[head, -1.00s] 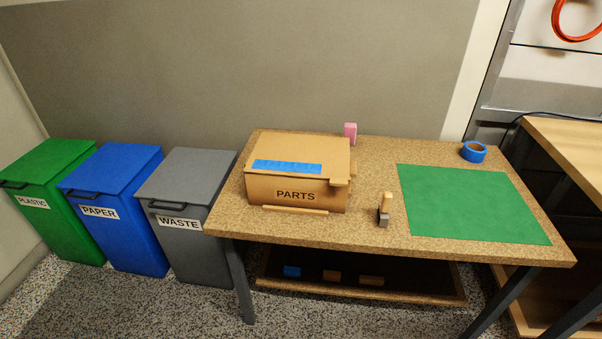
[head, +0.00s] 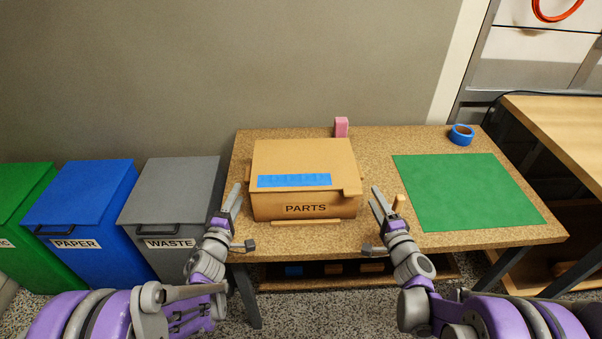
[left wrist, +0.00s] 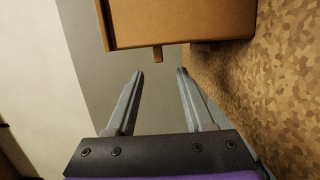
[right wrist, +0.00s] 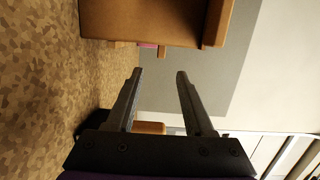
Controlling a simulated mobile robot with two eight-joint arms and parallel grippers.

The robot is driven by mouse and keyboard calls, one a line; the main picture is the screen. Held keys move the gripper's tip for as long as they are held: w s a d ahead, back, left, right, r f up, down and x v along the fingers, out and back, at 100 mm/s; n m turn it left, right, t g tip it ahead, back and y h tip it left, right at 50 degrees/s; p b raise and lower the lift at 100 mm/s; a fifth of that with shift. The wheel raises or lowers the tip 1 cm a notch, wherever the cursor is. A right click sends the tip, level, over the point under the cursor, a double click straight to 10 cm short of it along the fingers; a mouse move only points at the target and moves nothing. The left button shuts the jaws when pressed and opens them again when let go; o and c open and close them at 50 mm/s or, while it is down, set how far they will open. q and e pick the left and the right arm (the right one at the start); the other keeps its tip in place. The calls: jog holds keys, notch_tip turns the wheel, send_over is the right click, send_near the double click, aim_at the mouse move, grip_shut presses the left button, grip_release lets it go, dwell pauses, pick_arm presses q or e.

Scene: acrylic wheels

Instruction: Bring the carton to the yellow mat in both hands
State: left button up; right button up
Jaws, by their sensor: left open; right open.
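A brown carton (head: 270,207) marked PARTS, with blue tape on its lid, sits on the speckled table. Small wooden tabs show on its sides and front. My left gripper (head: 235,191) is open and empty by its left side. My right gripper (head: 377,193) is open and empty by its right side. The carton also shows ahead of the fingers in the left wrist view (left wrist: 185,22) and the right wrist view (right wrist: 145,20), apart from them. No yellow mat is in view; a green mat (head: 465,190) lies flat and bare on the table's right part.
A wooden-handled tool (head: 399,203) stands just right of my right gripper, partly hidden. A pink block (head: 341,127) is behind the carton. A blue tape roll (head: 461,135) lies behind the mat. Green, blue (head: 80,195) and grey (head: 170,190) bins stand left of the table (head: 375,150).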

aim_at(250, 166)
pick_arm(q)
jog(key=shift+w+f, duration=0.2)
jog(key=shift+w, duration=0.3)
pick_arm(e)
jog(key=shift+w+f, duration=0.15)
jog(key=shift+w, duration=0.35)
pick_arm(q)
jog(key=shift+s+r, duration=0.35)
jog(key=shift+s, duration=0.15)
pick_arm(e)
jog(key=shift+s+d+r, duration=0.1)
jog(key=shift+s+r, duration=0.15)
jog(key=shift+s, duration=0.25)
pick_arm(q)
jog(key=w, duration=0.3)
jog(key=w+d, duration=0.1)
jog(key=w, duration=0.7)
jog(key=shift+d+f, duration=0.1)
jog(key=shift+d, duration=0.15)
pick_arm(e)
jog(key=x, duration=1.1)
pick_arm(q)
grip_shut()
pick_arm(e)
grip_shut()
